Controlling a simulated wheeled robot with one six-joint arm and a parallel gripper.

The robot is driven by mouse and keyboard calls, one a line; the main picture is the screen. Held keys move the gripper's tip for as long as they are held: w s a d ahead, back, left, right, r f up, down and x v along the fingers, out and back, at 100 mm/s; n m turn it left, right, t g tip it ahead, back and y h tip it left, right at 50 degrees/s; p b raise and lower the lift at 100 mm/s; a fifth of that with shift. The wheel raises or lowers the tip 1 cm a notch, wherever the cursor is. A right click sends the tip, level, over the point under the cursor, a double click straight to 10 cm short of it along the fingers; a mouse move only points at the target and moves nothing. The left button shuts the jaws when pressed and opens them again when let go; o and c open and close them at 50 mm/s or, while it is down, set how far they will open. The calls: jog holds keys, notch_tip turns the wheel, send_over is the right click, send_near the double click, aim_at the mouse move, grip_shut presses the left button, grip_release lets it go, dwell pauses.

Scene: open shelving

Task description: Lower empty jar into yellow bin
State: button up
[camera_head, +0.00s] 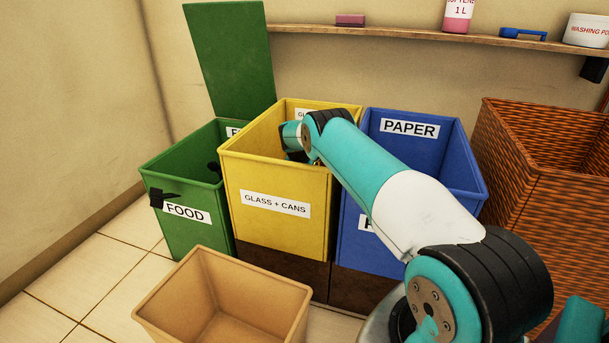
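The yellow bin (275,228), labelled "GLASS + CANS", stands in the middle of a row of bins, open at the top. My arm reaches over its right side, and the wrist is at the bin's opening. The gripper's fingers are hidden behind the wrist and the bin's walls, so I cannot see whether they are open or shut. No jar can be seen in this view.
A green "FOOD" bin (205,239) with its lid raised stands left of the yellow one. A blue "PAPER" bin (456,170) stands right, then a wicker basket (540,215). An empty tan bin (190,300) is in front. A shelf (400,38) runs above.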

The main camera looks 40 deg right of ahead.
jog(key=shift+f+b, duration=0.35)
jog(key=shift+f, duration=0.05)
dwell(0.4)
jog(key=o, duration=1)
jog(key=p+v, duration=0.7)
jog(key=v, duration=1)
jog(key=shift+r+p, duration=0.25)
jog(key=shift+p, duration=0.1)
jog(key=shift+w, duration=0.1)
